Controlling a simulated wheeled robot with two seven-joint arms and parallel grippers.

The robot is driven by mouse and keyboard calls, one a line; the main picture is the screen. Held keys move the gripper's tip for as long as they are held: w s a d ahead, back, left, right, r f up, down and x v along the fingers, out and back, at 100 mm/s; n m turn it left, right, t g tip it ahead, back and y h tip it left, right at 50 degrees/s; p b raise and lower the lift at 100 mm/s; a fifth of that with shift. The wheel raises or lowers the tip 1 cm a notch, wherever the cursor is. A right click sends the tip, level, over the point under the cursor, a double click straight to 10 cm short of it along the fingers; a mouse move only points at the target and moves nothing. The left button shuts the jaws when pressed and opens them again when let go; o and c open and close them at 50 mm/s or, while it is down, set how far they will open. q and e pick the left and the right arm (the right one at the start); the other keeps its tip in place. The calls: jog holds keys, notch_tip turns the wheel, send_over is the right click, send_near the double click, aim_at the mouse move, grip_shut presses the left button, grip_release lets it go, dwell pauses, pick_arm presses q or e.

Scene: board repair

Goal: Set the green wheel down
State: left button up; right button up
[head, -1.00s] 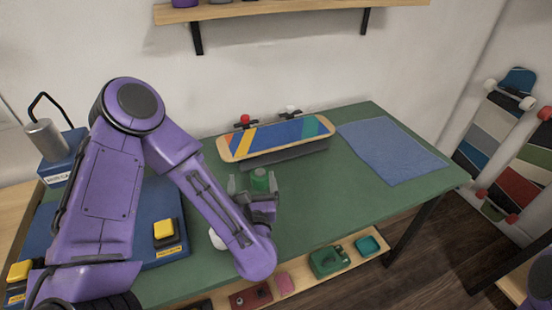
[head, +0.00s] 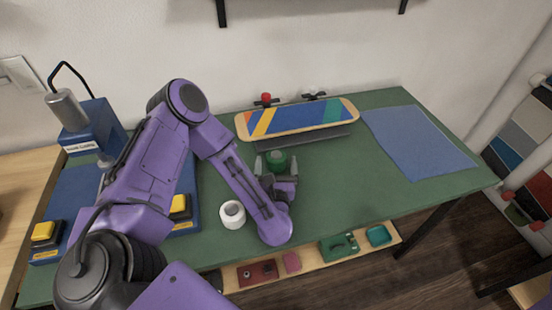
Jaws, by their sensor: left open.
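The green wheel (head: 276,162) is on or just above the green tabletop, in front of the striped skateboard. My left gripper (head: 277,167) is open, with one finger on each side of the wheel. I cannot tell whether the fingers touch it. The gripper body hides the near lower part of the wheel. My right gripper is not in view.
The skateboard (head: 298,119) stands behind the wheel, with a red wheel (head: 266,98) on top. A white roll (head: 232,214) stands nearer. A blue press (head: 92,128) is at left. A blue cloth (head: 418,143) lies right. The green table (head: 345,185) is clear right of the gripper.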

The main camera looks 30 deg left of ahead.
aim_at(276, 160)
pick_arm(q)
jog(key=x, duration=0.4)
jog(key=shift+a+p, duration=0.1)
jog(key=shift+p, duration=0.2)
jog(key=c, duration=1.3)
